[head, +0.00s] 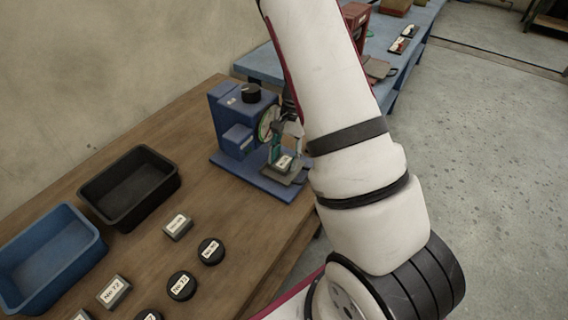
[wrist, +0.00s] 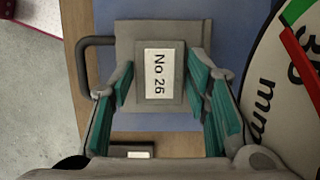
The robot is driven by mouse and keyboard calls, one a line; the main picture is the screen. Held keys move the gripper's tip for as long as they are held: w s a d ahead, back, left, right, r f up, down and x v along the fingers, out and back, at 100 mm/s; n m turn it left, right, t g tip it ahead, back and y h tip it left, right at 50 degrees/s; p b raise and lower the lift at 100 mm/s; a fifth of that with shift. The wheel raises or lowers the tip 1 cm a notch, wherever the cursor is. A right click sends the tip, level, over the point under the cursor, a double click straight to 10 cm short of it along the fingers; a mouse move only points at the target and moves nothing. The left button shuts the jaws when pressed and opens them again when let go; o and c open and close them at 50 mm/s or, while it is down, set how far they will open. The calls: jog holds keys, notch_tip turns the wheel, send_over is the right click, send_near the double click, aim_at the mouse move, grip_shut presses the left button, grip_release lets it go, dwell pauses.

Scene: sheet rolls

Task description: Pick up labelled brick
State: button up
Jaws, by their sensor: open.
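A grey brick labelled "No 26" (wrist: 159,75) lies on the grey plate (wrist: 128,38) of a blue dial gauge stand (head: 227,122). The brick also shows small in the head view (head: 284,161). My gripper (wrist: 161,80) is open above the plate, its teal-padded fingers on either side of the brick. Gaps show between the pads and the brick's sides in the wrist view. The brick's label faces up and is readable.
The dial (wrist: 285,95) is close at the gripper's right in the wrist view. Other labelled bricks (head: 114,291) and black discs (head: 181,286) lie on the wooden table (head: 150,248). A black bin (head: 165,190) and a blue bin (head: 92,254) stand left.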

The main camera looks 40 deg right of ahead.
jog(key=shift+c, duration=0.5)
jog(key=c, duration=0.8)
